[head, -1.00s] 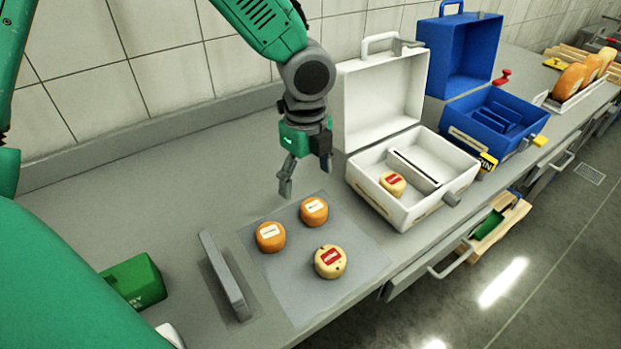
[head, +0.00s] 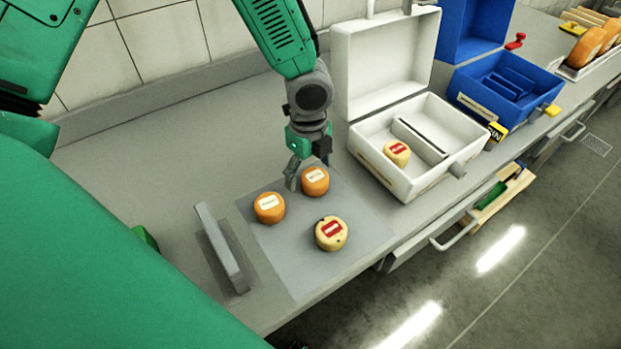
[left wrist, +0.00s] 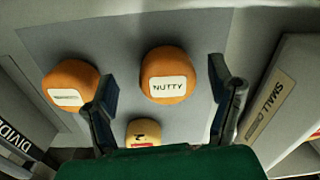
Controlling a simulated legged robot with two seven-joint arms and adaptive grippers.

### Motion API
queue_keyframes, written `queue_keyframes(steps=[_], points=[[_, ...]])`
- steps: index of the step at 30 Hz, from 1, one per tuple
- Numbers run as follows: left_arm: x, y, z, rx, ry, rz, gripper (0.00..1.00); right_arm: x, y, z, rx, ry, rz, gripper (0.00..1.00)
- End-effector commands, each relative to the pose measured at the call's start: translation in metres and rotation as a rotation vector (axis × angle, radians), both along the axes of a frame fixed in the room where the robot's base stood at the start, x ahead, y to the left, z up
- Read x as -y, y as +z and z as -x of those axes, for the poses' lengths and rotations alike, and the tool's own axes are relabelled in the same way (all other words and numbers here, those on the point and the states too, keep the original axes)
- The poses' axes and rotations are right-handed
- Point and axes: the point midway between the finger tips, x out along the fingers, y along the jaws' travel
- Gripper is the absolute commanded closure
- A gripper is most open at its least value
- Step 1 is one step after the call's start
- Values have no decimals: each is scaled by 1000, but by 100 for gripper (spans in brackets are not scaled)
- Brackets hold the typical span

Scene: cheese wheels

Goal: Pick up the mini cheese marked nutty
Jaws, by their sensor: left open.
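The mini cheese marked NUTTY (left wrist: 166,62) is a round orange cheese with a white label. It lies between the spread fingers in the left wrist view. In the head view it appears to be the right-hand orange cheese (head: 315,187), its label too small to read. My left gripper (head: 308,172) is open right at this cheese, with one finger beside its left side; the other finger is mostly hidden behind. Both fingers of this gripper (left wrist: 166,95) show in the left wrist view, apart from the cheese in the picture; contact cannot be told. My right gripper is not in view.
A second orange cheese (head: 269,208) and a yellow cheese with a red label (head: 331,234) lie close by on the grey mat (head: 285,262). An upright grey plate (head: 220,248) stands left. The open white case (head: 415,182) and blue case (head: 470,88) stand right.

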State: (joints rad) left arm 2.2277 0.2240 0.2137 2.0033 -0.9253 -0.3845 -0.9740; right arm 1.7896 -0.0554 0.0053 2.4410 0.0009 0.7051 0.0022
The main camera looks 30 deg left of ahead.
Motion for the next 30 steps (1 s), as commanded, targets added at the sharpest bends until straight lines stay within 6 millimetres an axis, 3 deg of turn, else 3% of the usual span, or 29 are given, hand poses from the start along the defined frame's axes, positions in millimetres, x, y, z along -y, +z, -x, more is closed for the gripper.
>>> queue_keyframes(steps=[6, 14, 18, 19, 30], points=[[6, -25, -2, 0, -2, -7, 24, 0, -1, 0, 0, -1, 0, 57], [1, -28, -1, 2, -1, 0, 24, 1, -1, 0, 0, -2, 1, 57], [-2, -29, -2, 1, -1, 2, 74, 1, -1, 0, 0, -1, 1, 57], [-2, -29, -2, 1, -1, 2, 81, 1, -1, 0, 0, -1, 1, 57], [0, -30, -1, -4, 0, -4, 81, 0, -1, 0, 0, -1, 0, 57]])
